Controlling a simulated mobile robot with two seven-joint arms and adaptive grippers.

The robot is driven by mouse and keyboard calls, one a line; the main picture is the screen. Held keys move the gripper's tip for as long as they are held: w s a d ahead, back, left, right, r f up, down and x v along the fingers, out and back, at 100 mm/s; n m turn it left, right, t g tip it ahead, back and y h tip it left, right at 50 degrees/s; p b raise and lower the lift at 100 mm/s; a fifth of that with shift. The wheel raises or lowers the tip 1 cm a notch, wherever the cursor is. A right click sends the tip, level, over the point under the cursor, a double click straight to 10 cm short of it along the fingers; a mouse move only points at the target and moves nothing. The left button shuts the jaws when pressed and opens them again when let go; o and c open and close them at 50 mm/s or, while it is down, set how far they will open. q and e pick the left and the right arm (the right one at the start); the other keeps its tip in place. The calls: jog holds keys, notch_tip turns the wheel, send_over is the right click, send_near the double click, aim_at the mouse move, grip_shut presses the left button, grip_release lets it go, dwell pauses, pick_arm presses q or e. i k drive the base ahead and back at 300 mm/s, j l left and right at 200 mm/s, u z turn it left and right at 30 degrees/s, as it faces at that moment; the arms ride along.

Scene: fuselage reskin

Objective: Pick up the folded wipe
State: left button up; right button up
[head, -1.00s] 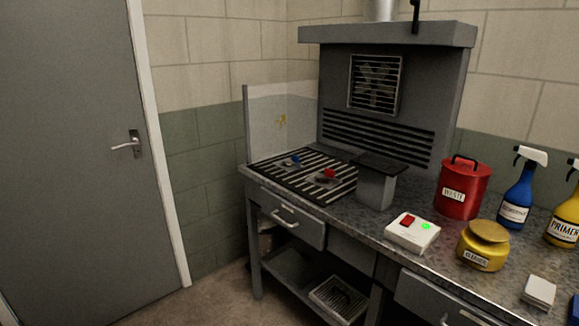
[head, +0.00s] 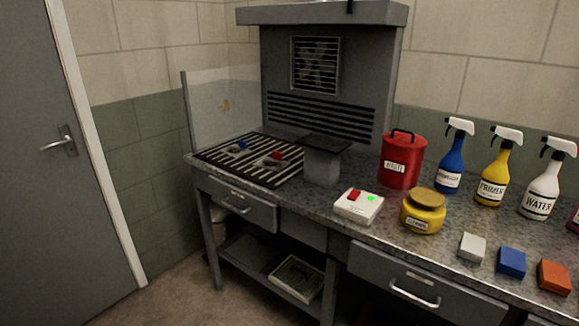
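A small off-white folded pad (head: 471,247), which looks like the folded wipe, lies flat on the grey metal bench top (head: 345,238) near its front edge, right of centre in the head view. It sits between the yellow jar on its left and a blue block on its right, apart from both. Nothing covers it. Neither of my grippers is in view.
A yellow jar (head: 423,211), a white box with red switch and green light (head: 358,206), a blue block (head: 511,262) and an orange block (head: 554,277) line the front. Behind stand a red waste can (head: 402,161) and spray bottles (head: 493,172). A slatted grille (head: 250,160) is at left.

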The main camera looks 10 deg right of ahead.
aim_at(511, 262)
jog(key=l+z, duration=0.2)
jog(key=z, duration=1.3)
jog(key=k+l, duration=0.05)
